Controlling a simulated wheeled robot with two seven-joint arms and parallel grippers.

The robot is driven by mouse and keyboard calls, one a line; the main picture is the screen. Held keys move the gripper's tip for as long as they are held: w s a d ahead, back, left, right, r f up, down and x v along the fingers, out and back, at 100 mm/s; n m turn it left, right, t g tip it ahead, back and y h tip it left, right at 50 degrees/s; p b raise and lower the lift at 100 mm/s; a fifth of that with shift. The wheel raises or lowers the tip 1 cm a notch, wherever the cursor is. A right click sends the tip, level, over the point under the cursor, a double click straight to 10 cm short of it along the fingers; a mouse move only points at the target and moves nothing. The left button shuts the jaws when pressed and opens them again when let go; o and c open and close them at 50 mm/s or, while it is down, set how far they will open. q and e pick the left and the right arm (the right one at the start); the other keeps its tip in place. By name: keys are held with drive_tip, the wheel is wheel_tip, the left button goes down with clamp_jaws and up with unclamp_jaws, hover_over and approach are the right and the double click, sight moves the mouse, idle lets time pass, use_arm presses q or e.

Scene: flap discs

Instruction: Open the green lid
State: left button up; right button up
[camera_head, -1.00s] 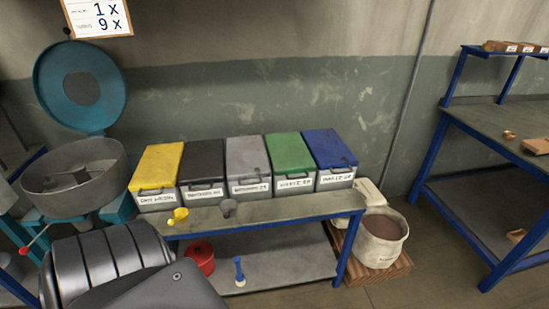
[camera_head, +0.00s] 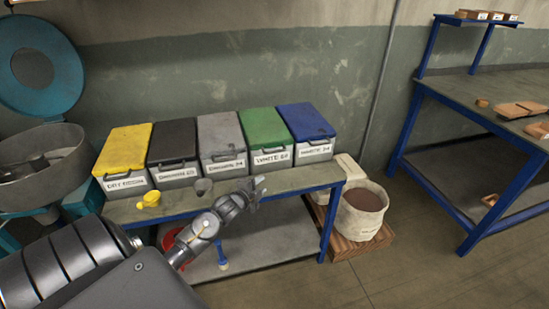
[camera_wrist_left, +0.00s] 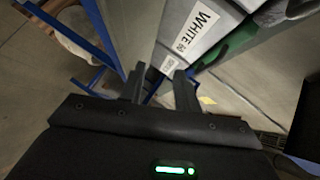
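The green lid (camera_head: 265,128) is closed on a grey bin (camera_head: 272,158) labelled WHITE, fourth from the left in a row on the bench. In the left wrist view the green lid (camera_wrist_left: 240,38) shows in part at the upper right, beside the bin's white label (camera_wrist_left: 197,27). My left gripper (camera_head: 258,184) is in front of this bin, a little below its label and near the bench's front edge. In the left wrist view its two fingers (camera_wrist_left: 160,74) stand apart with nothing between them. My right gripper is in neither view.
Bins with yellow (camera_head: 124,148), black (camera_head: 172,140), grey (camera_head: 220,133) and blue (camera_head: 305,121) lids stand in the same row.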

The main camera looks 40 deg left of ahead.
use_arm(q)
drive_tip(key=m+t, duration=0.2)
approach(273, 152)
drive_tip(key=x, duration=1)
drive_tip(key=shift+w+f, duration=0.15)
drive_tip(key=shift+w, duration=0.25)
drive_tip(key=shift+c, duration=0.4)
clamp_jaws()
drive_tip(key=shift+p, duration=0.3)
